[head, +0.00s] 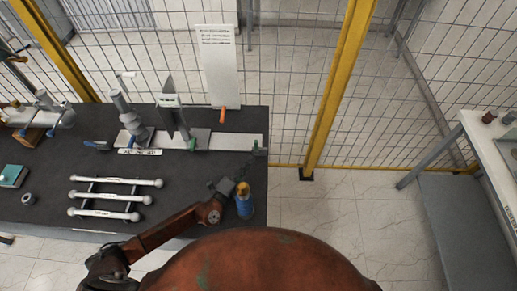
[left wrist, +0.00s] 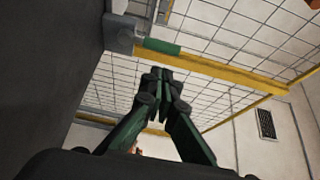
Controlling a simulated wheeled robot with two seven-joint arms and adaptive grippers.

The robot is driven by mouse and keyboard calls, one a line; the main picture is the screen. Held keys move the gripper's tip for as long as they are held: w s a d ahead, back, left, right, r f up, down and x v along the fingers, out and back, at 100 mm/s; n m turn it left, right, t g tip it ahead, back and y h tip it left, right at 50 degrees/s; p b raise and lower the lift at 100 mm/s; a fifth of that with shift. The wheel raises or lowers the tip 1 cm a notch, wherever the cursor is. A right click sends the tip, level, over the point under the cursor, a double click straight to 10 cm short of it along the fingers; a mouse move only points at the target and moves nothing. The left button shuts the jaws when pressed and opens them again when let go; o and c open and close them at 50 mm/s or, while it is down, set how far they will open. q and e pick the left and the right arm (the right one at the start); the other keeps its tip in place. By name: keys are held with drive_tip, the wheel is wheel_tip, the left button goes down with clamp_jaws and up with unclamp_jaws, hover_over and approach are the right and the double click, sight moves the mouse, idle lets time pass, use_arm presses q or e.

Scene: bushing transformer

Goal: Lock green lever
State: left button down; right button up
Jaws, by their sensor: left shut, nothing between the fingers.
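A green lever (head: 257,148) stands at the right end of a light plate (head: 235,141) near the table's right edge. In the left wrist view a green lever (left wrist: 160,46) sticks out sideways from a grey block (left wrist: 121,34), beyond my fingertips. Another green part (head: 192,143) stands further left on the plate. My left gripper (head: 226,186) is over the table's front right part, nearer to me than the lever. In the left wrist view its fingers (left wrist: 160,78) are shut and empty, apart from the lever. My right gripper is not in view.
An orange lever (head: 222,114) and grey fixtures (head: 132,122) stand on the dark table (head: 170,165). A blue and yellow item (head: 243,200) is beside my gripper. Several white rods (head: 115,197) lie left. A mesh fence (head: 290,90) with a yellow post (head: 335,90) stands behind.

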sight(256, 148)
use_arm(q)
drive_tip(key=p+x, duration=0.1)
drive_tip(key=x, duration=0.6)
